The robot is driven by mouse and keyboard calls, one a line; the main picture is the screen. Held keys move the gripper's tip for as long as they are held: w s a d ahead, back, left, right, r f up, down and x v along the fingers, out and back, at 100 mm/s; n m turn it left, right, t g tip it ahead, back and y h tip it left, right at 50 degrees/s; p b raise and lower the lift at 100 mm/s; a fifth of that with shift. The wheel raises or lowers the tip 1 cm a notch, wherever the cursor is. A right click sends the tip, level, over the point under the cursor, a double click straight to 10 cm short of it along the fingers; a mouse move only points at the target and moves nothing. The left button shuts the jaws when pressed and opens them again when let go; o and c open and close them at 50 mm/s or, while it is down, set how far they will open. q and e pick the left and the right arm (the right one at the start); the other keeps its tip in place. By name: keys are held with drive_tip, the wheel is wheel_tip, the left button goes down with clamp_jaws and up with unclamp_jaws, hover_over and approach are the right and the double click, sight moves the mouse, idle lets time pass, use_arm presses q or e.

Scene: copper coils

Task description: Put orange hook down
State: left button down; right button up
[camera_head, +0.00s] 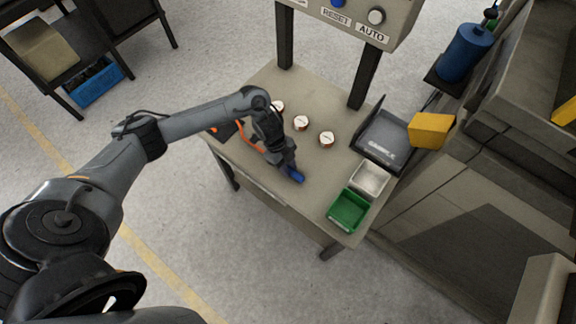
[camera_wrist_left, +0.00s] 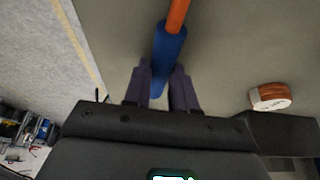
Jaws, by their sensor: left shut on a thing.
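The orange hook has an orange shaft and a blue grip. In the left wrist view its blue grip (camera_wrist_left: 168,50) lies between the fingers of my left gripper (camera_wrist_left: 161,72), which is shut on it, and the orange shaft (camera_wrist_left: 177,14) runs out of the top of the picture. In the head view my left gripper (camera_head: 289,167) is over the table's front part, with the blue grip (camera_head: 296,175) showing just beyond its fingertips. The arm hides part of the hook. I cannot tell whether the hook touches the table. My right gripper is not in view.
Copper coils with white tops stand behind the gripper, one in the middle (camera_head: 301,123) and one farther right (camera_head: 326,139). A green bin (camera_head: 348,212), a light bin (camera_head: 369,180) and a black case (camera_head: 384,141) occupy the table's right side. The control-box posts rise at the back.

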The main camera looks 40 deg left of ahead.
use_arm(q)
drive_tip(key=shift+f, duration=0.15)
drive_tip(key=c, duration=0.9)
unclamp_jaws()
